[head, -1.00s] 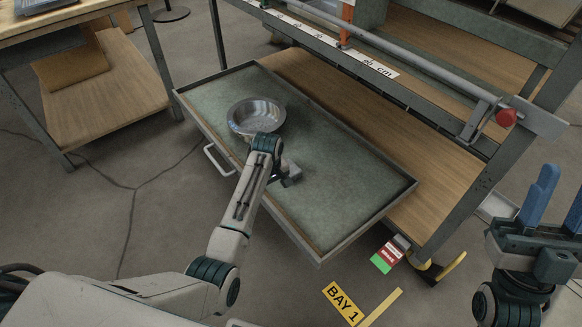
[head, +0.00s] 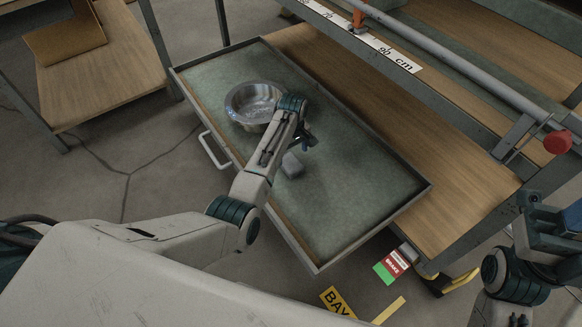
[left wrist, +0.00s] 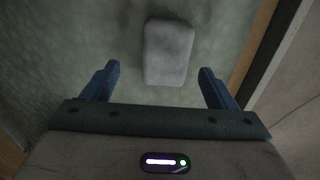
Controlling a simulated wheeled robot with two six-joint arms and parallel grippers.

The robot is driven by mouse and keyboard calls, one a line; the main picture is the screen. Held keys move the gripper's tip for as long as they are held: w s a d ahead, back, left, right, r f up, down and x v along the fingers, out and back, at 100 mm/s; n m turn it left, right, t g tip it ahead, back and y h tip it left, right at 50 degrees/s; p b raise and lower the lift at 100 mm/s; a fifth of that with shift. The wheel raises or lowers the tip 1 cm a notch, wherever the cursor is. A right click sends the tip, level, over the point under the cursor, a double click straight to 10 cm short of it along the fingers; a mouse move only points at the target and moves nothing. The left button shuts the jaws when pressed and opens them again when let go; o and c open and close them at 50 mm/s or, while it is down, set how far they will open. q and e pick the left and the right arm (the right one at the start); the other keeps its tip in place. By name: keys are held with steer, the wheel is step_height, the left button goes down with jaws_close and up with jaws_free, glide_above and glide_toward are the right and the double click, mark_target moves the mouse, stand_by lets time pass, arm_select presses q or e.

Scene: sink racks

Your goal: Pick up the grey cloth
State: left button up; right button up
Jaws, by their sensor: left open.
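The grey cloth (head: 292,165) is a small folded, block-like bundle lying on the green floor of the open drawer (head: 360,205). It also shows in the left wrist view (left wrist: 168,50), at the top middle. My left gripper (head: 308,143) is over the drawer beside the cloth in the head view, its fingers partly hidden by the wrist. In the left wrist view my left gripper (left wrist: 158,72) is open and empty, its blue fingers spread wider than the cloth, which lies ahead of and between them. My right gripper (head: 572,216) is cut off at the right edge.
A metal bowl (head: 254,104) stands in the drawer behind the cloth, close to my left wrist. The drawer has raised rims and a front handle (head: 214,150). A wooden shelf (head: 440,170) lies behind it. The drawer's right part is clear.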

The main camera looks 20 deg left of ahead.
mark_target(291, 162)
arm_select(q)
steer(key=f+b, duration=0.2)
steer(key=f, duration=0.1)
steer(key=f+b, duration=0.1)
steer(key=f, duration=0.1)
steer(key=shift+s+a, duration=0.15)
steer(key=shift+s, duration=0.25)
steer(key=shift+c, duration=0.7)
steer(key=c, duration=0.9)
